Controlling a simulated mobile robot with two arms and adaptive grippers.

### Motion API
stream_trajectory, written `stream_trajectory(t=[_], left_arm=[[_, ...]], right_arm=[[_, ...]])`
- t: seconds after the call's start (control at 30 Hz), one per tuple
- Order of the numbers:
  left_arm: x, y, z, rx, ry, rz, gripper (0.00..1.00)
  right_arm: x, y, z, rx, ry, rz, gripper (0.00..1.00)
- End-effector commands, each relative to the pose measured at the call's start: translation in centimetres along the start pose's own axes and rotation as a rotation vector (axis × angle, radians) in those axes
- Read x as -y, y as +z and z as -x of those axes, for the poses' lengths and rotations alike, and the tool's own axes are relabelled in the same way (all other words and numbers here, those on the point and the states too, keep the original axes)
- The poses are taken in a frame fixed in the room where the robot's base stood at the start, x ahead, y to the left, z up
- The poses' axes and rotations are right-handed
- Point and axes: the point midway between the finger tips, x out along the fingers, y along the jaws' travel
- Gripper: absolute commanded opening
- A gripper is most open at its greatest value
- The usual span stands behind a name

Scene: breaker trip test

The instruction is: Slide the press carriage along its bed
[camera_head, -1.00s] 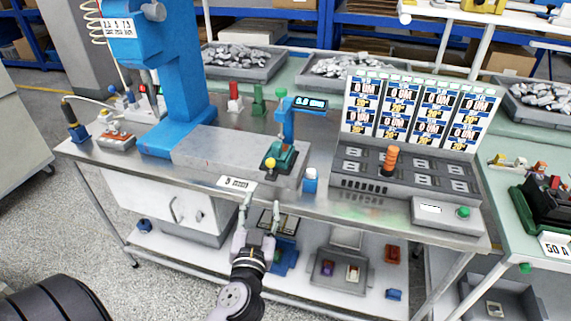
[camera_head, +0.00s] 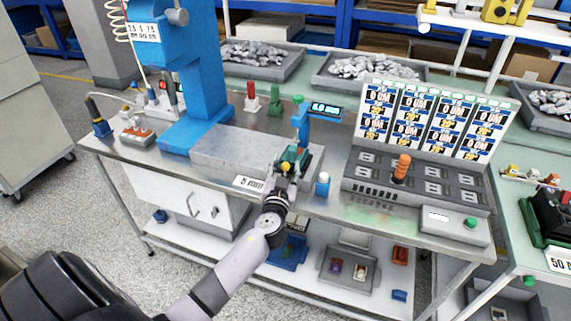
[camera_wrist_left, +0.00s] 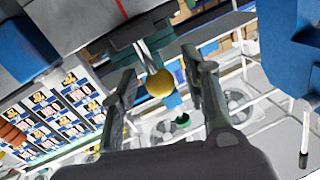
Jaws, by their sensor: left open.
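The press carriage (camera_head: 299,157) is a small dark green block at the right end of a long grey bed (camera_head: 235,150), beside a small blue post with a display. Its yellow ball knob (camera_wrist_left: 160,83) hangs from a metal stem in the left wrist view. My left gripper (camera_head: 284,177) reaches up to the front of the carriage and partly hides it. In the left wrist view my open gripper (camera_wrist_left: 165,92) has its fingers on either side of the knob, with gaps visible. My right gripper is not in view.
The tall blue press column (camera_head: 203,85) stands behind the bed's left part. A grey socket panel with an orange handle (camera_head: 401,168) is farther right. A label plate (camera_head: 249,183) sits at the table edge.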

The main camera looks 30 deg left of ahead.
Motion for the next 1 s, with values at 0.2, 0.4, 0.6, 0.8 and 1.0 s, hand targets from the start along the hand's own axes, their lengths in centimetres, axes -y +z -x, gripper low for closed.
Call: stream_trajectory(t=[0.2, 0.4, 0.6, 0.8, 1.0], left_arm=[[-0.01, 0.05, -0.27, 0.001, 0.000, -0.001, 0.42], [-0.01, 0.04, -0.24, 0.001, 0.000, -0.001, 0.36], [-0.01, 0.04, -0.23, 0.001, 0.000, -0.001, 0.22], [-0.01, 0.04, -0.22, 0.001, 0.000, -0.001, 0.09], [-0.01, 0.04, -0.22, 0.001, 0.000, 0.000, 0.00]], right_arm=[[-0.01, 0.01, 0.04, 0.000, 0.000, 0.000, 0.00], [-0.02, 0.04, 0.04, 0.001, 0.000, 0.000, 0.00], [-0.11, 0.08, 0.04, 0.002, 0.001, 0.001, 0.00], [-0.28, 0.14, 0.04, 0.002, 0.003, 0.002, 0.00], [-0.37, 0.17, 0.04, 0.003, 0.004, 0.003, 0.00]])
